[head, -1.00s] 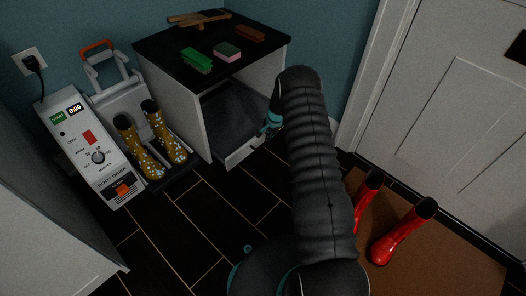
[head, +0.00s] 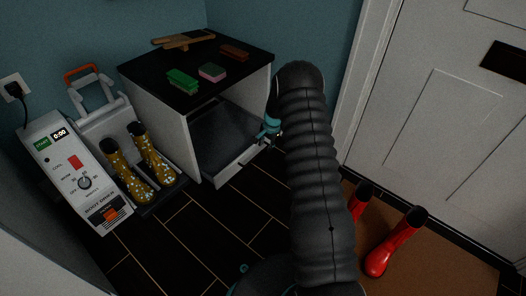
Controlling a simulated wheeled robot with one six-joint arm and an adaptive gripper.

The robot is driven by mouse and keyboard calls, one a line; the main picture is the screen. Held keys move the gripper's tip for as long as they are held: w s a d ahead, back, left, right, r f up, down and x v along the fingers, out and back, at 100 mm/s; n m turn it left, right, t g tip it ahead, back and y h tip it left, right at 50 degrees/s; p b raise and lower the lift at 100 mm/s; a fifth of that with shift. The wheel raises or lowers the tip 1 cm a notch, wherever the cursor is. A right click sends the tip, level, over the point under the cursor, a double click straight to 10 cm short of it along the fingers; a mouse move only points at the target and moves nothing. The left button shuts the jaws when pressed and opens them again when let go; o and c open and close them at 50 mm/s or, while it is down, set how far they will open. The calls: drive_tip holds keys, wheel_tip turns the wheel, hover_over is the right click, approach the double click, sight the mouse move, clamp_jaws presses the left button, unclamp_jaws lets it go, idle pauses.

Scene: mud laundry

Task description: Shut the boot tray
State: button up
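The boot tray (head: 238,169) is a dark, shallow pull-out tray with a pale front, low in the white cabinet with the black top (head: 160,100). It is pulled part way out, with its front edge beyond the cabinet opening. My gripper (head: 266,132), with teal parts, is near the right end of the tray front. My dark arm covers much of it, so I cannot tell whether its fingers are open or shut, or whether they touch the tray.
A boot dryer (head: 75,178) with yellow patterned boots (head: 152,160) stands left of the cabinet. Brushes and a sponge (head: 212,72) lie on its top. Red boots (head: 395,245) stand on a brown mat (head: 440,262) at right, near the door. Dark floor in front is clear.

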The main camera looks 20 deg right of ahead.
drive_tip(key=shift+s+d+r, duration=0.1)
drive_tip(key=shift+s+r, duration=0.05)
drive_tip(key=shift+r, duration=0.7)
drive_tip(key=shift+s+d+r, duration=0.1)
drive_tip(key=shift+s+r, duration=0.05)
drive_tip(key=shift+r, duration=0.7)
